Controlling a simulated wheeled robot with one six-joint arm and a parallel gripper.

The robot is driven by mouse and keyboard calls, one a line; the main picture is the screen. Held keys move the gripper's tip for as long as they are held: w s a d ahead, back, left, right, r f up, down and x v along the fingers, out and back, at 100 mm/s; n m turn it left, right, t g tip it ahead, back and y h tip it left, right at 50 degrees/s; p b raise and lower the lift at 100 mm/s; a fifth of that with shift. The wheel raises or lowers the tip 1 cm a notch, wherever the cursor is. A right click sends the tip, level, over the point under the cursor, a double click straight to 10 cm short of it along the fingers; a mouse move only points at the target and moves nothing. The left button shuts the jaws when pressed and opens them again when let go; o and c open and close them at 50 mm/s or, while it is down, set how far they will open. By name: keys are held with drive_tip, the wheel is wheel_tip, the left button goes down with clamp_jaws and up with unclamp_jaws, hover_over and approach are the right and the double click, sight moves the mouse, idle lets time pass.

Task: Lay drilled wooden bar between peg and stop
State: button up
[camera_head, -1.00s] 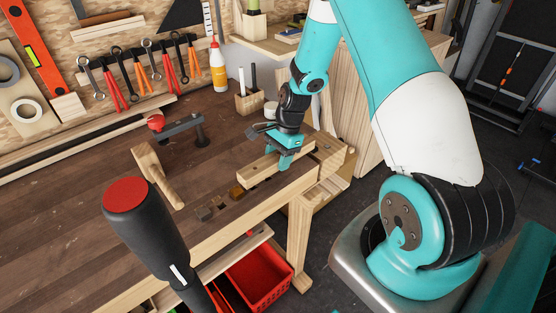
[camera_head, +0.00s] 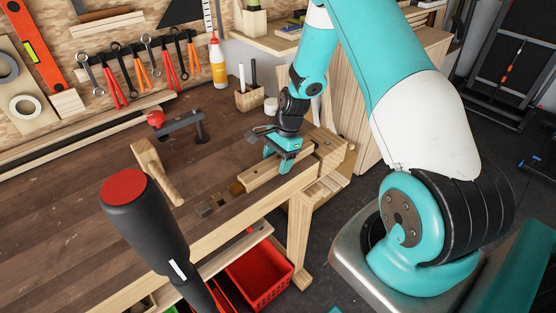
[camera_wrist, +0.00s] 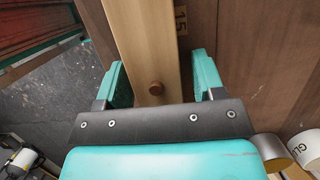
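The pale wooden bar (camera_head: 262,178) lies along the front right edge of the workbench. In the wrist view the bar (camera_wrist: 148,35) runs away from me between my fingers, with a round brown spot on it; I cannot tell whether this is a peg end or a hole. My gripper (camera_head: 279,157) is over the bar. Its fingers stand apart on either side of the bar, with a gap showing at the right finger in the wrist view (camera_wrist: 162,82). A small brown block (camera_head: 237,188), perhaps the stop, is at the bar's left end. The bar's right end is partly hidden.
A wooden vise (camera_head: 330,148) is at the bench corner. A pen holder (camera_head: 249,99) stands behind my gripper.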

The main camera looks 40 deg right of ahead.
drive_tip(key=shift+s+f, duration=0.15)
drive_tip(key=shift+s, duration=0.2)
drive_tip(key=shift+r, duration=0.3)
drive_tip(key=b+v, duration=0.1)
drive_tip(key=v, duration=1.1)
drive_tip(key=a+r+n, duration=0.5)
drive_tip(key=a+r, duration=0.1)
drive_tip(key=a, duration=0.1)
drive_tip(key=s+a+r+n, duration=0.6)
drive_tip(key=s+a+n, duration=0.15)
drive_tip(key=a, duration=0.35)
drive_tip(key=s+a+r+n, duration=0.2)
drive_tip(key=s+a+n, duration=0.2)
drive_tip(key=s+n, duration=0.2)
drive_tip(key=s+a+r+n, duration=0.2)
drive_tip(key=s+a+n, duration=0.2)
drive_tip(key=s+n, duration=0.2)
drive_tip(key=shift+s+y, duration=0.3)
drive_tip(key=shift+s, duration=0.9)
